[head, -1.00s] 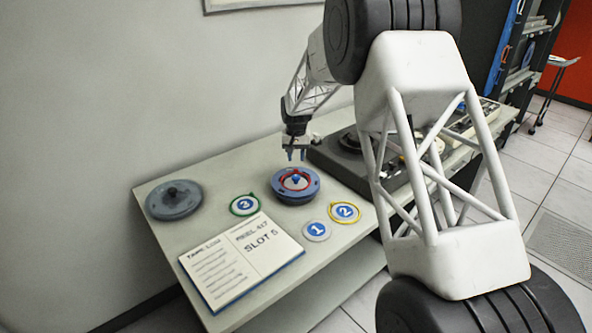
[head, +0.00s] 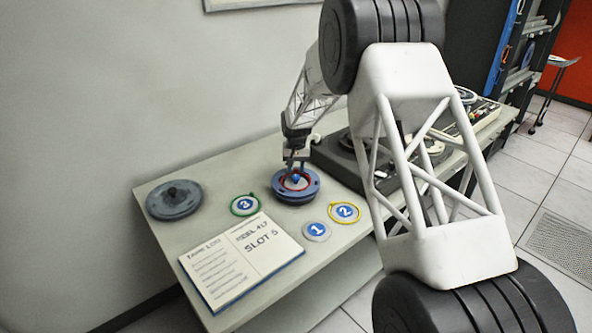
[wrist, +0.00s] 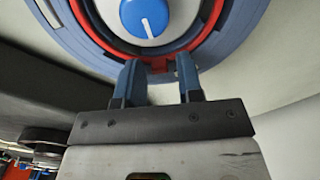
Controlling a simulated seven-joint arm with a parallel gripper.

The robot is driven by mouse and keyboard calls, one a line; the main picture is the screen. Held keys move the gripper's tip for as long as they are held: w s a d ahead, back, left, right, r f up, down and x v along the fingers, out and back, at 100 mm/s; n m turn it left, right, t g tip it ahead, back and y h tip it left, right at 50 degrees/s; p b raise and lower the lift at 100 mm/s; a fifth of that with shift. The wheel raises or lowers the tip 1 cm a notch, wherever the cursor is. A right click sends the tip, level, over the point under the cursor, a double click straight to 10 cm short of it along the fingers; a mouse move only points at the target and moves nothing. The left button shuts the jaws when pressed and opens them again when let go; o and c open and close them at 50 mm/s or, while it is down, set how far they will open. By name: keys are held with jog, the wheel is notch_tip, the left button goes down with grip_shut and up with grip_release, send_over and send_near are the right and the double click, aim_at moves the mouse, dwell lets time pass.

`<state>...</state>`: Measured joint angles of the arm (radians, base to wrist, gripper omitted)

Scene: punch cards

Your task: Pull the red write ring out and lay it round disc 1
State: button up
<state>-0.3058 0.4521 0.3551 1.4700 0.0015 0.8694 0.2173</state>
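The red write ring (head: 284,184) sits in the blue-grey reel (head: 294,199) on the table, around the reel's blue hub knob. In the wrist view the red ring (wrist: 101,36) curves around the blue knob (wrist: 145,16), and a small red tab on it lies between my fingertips. My gripper (head: 295,168) is down at the reel, fingers pointing at the ring. In the wrist view my gripper (wrist: 159,64) has its two fingers apart, one on each side of the tab; contact cannot be told. Disc 1 (head: 316,231) lies flat in front of the reel with no coloured ring around it.
Disc 2 (head: 345,211) has a yellow ring, and disc 3 (head: 244,204) a green ring. An open log book (head: 240,262) lies in front. A grey reel (head: 174,200) is at the left. A dark tape deck (head: 345,165) stands close right of the blue-grey reel.

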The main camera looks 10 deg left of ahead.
grip_shut()
jog(key=shift+r, duration=0.75)
dwell(1.5)
jog(key=shift+r, duration=2.85)
jog(key=s+d+f+m, duration=0.2)
jog(key=s+d, duration=0.3)
jog(key=s, duration=0.4)
jog(key=s+d+f+m, duration=0.2)
jog(key=s+d, duration=0.3)
jog(key=s, duration=0.4)
jog(key=shift+s+d+f, duration=0.2)
jog(key=shift+s+f, duration=0.1)
jog(key=shift+f, duration=0.25)
